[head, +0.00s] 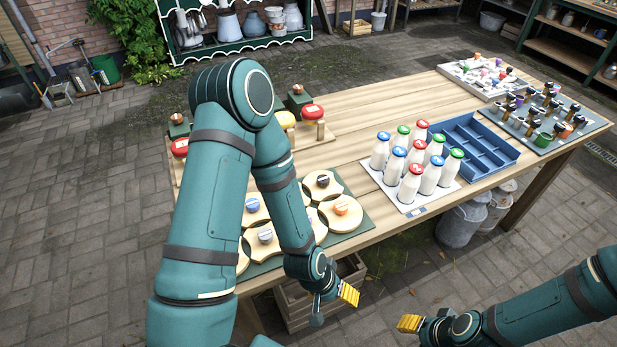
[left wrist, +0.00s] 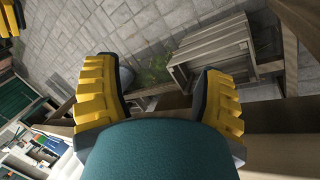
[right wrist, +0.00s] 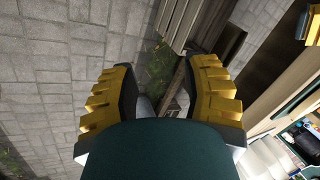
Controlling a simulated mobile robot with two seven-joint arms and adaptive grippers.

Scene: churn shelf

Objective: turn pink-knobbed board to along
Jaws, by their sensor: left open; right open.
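Several round wooden boards with coloured knobs lie on a dark green mat (head: 357,222) at the near left of the table. I make out a board with an orange knob (head: 341,208), one with a dark knob (head: 323,181), one with a blue knob (head: 252,205) and one with a grey-blue knob (head: 265,235). My left gripper (head: 348,293) is open and empty, beyond the table's near edge. My right gripper (head: 409,323) is open and empty, farther right, also off the table.
Milk bottles (head: 413,183) with coloured caps stand right of the mat, beside a blue crate (head: 487,145). Red-topped items (head: 313,112) stand behind the boards. A wooden crate (head: 296,307) is under the table's near edge; metal churns (head: 461,222) stand farther right.

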